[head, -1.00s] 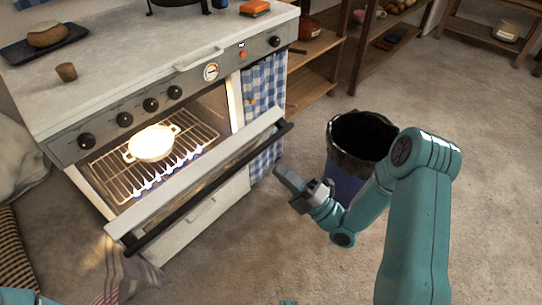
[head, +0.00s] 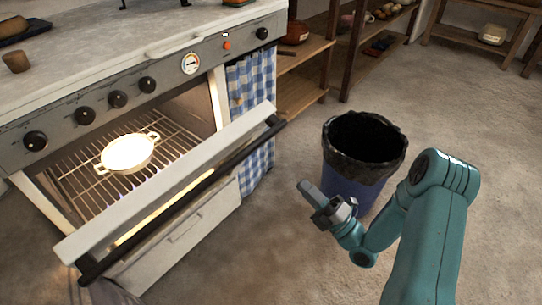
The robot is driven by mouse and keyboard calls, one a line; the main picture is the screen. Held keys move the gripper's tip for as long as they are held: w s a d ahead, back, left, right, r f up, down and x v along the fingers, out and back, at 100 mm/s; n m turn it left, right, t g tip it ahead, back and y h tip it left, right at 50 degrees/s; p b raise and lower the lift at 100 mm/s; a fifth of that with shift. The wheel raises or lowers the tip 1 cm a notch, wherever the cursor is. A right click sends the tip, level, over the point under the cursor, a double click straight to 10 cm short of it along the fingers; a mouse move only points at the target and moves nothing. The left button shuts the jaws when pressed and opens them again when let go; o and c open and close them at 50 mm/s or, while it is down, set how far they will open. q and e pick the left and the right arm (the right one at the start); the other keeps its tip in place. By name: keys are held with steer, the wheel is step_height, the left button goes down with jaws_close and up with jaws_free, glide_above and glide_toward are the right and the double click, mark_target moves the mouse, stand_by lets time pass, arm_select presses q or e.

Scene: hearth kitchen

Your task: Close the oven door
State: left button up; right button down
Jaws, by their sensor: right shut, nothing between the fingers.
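The oven (head: 120,97) stands on the left with its door (head: 175,185) partly open, tilted outward at the top. A dark handle bar (head: 190,197) runs along the door's outer side. Inside, a bright white pot (head: 127,153) sits on a wire rack (head: 85,172) above glowing flames. My right gripper (head: 307,190) is shut and empty, to the right of the door's right end and apart from it, in front of the bin. My left gripper is not in view.
A blue bin with a black liner (head: 362,145) stands just behind my right gripper. A blue checked cloth (head: 250,120) hangs beside the oven. Wooden shelves (head: 305,75) stand behind.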

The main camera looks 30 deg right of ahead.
mark_target(263, 144)
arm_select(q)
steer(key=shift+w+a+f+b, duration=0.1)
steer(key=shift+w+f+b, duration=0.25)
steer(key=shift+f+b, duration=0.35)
arm_select(e)
steer(key=x, duration=1.3)
